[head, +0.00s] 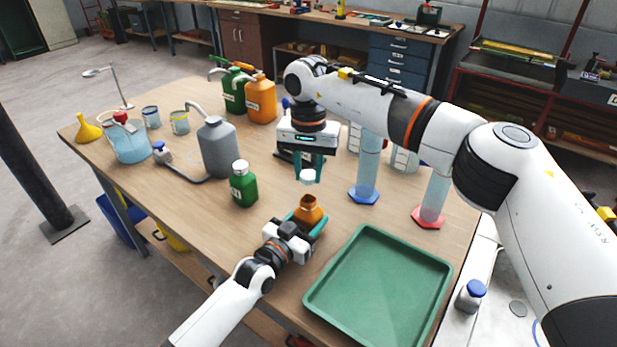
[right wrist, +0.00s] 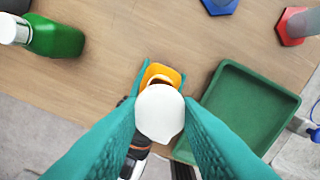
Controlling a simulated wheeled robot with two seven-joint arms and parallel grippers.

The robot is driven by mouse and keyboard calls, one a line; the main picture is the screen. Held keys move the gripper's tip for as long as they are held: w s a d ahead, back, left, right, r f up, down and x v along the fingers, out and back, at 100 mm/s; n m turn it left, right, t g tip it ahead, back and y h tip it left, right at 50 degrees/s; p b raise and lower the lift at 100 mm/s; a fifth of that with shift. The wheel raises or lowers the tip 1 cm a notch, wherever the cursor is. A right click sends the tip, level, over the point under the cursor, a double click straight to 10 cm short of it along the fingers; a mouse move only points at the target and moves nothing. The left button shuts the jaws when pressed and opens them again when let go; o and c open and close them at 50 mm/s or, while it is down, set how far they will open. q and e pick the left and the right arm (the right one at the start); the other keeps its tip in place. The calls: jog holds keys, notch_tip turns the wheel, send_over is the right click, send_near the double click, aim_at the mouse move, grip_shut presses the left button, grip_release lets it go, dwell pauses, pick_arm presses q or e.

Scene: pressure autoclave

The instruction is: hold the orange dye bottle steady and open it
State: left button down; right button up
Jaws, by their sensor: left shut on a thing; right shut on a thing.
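The orange dye bottle (head: 308,209) stands upright on the wooden table with its mouth open and uncovered. My left gripper (head: 309,220) is shut on its body from the near side. My right gripper (head: 308,177) is above the bottle, shut on a white cap (head: 307,176), which is clear of the bottle neck. In the right wrist view the cap (right wrist: 160,112) sits between the teal fingers, and the orange bottle (right wrist: 160,74) shows beyond it, partly hidden by the cap.
A green tray (head: 431,262) lies empty to the right of the bottle. A green bottle with a white cap (head: 243,186) stands to the left, with a grey jug (head: 218,148) behind it. A blue-based cylinder (head: 367,170) and a red-based cylinder (head: 432,202) stand to the right.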

pick_arm(q)
jog(key=shift+c, duration=2.2)
grip_release()
